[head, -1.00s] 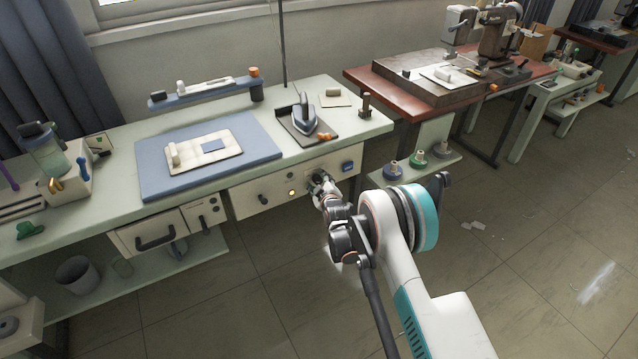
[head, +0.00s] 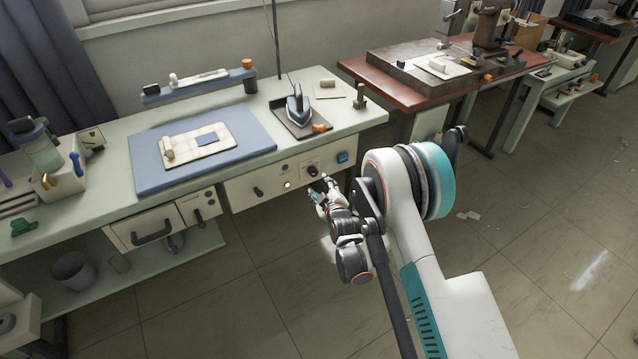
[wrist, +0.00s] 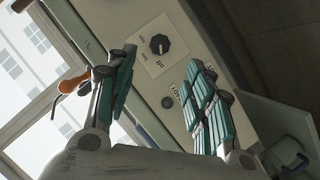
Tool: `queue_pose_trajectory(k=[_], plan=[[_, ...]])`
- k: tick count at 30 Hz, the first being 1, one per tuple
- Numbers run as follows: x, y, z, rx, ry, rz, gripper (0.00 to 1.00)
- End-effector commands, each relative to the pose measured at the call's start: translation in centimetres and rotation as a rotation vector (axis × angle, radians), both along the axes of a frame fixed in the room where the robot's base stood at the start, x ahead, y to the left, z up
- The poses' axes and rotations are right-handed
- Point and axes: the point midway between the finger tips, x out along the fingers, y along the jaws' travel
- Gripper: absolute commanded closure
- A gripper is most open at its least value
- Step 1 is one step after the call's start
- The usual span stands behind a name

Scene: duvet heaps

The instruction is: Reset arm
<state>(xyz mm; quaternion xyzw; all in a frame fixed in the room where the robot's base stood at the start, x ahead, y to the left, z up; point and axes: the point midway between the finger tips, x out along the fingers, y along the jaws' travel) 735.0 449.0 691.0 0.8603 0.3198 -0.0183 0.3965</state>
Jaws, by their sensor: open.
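My gripper (head: 321,187) is open and empty in the head view, just in front of the control panel (head: 238,191) under the pale green workbench. A dark round knob (head: 312,171) on this panel shows just above the fingertips. In the wrist view, my gripper's teal-padded fingers (wrist: 162,62) stand wide apart. The knob (wrist: 159,44) sits on its white plate beyond them, in the gap between the fingers. The fingers appear clear of the knob. My arm is bent and reaches in from the lower right.
An iron (head: 296,104) stands on a dark plate above the panel. A blue pad (head: 150,178) with a pale cloth lies on the benchtop. A closed drawer (head: 150,229) is left of the panel. A red-brown table (head: 362,76) stands at the right.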

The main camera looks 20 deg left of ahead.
Motion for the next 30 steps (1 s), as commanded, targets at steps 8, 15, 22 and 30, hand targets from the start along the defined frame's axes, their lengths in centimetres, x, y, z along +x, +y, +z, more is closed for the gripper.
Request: queue_pose_trajectory(k=[8,15,22,30], plan=[[-0.7,-0.5,0.3,0.0,0.0,0.0,0.52],[-0.7,-0.4,0.2,0.0,0.0,0.0,0.52],[-0.2,-0.9,1.2,0.003,0.007,-0.009,0.52],[2.5,-5.8,9.1,0.032,0.075,-0.097,0.52]])
